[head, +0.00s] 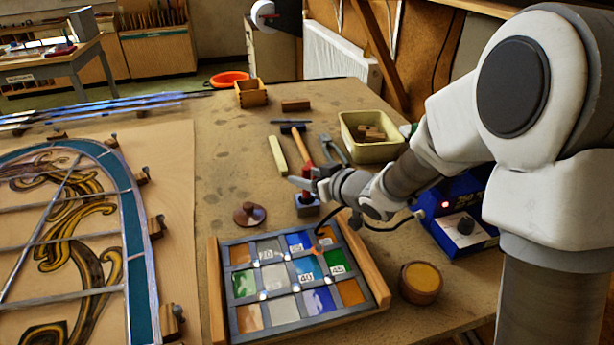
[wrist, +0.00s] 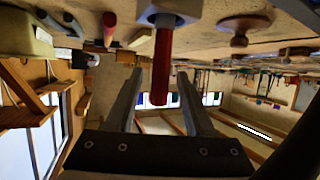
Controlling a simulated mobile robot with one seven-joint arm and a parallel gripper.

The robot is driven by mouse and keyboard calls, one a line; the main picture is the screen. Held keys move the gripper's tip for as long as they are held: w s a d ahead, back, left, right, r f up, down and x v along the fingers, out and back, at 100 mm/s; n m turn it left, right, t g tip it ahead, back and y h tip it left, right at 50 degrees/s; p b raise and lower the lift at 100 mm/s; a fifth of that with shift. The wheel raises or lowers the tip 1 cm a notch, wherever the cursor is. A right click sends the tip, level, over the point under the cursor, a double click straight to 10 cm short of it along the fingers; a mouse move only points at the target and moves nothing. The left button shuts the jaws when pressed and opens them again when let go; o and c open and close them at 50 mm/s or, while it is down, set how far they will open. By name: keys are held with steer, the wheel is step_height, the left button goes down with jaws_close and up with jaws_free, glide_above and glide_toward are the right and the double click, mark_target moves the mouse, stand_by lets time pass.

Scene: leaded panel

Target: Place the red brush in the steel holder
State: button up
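The red brush (wrist: 160,70) stands upright with its lower end at the small steel holder (wrist: 184,9); the wrist view shows this upside down. In the head view the holder (head: 306,207) is a grey block on the table, with a little of the red brush (head: 306,196) above it. My gripper (wrist: 159,78) is open. Its two fingers lie on either side of the red handle, with visible gaps, and do not touch it. In the head view my gripper (head: 303,180) is just above the holder. How deep the brush sits is hard to see.
A tray of coloured glass pieces (head: 262,335) lies in front of the holder. A brown knob-topped disc (head: 249,214) is to the left. A hammer (head: 301,145) and pliers (head: 334,150) lie behind. A cream bin (head: 362,152) and a blue unit (head: 465,225) stand right.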

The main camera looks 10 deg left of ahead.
steer(key=shift+r+p, duration=0.3)
steer(key=p+v, duration=0.2)
steer(key=v, duration=1)
steer(key=d+r+h, duration=0.1)
steer(key=d, duration=0.1)
steer(key=w+d+r+m+t+h, duration=0.1)
steer(key=d+h, duration=0.1)
steer(key=d, duration=0.1)
steer(key=d+r+m+t+h, duration=0.1)
steer(key=d+h, duration=0.1)
steer(key=shift+w+d+r, duration=0.25)
steer(key=shift+w+d, duration=0.05)
steer(key=shift+d, duration=0.1)
steer(key=s+d+r+m+h, duration=0.3)
steer(key=s+d+m+h, duration=0.15)
steer(key=d, duration=0.45)
steer(key=s+m+g, duration=0.3)
steer(key=s+g, duration=0.2)
steer(key=s, duration=1.3)
steer(key=shift+d+r+g, duration=0.2)
steer(key=shift+d+g, duration=0.1)
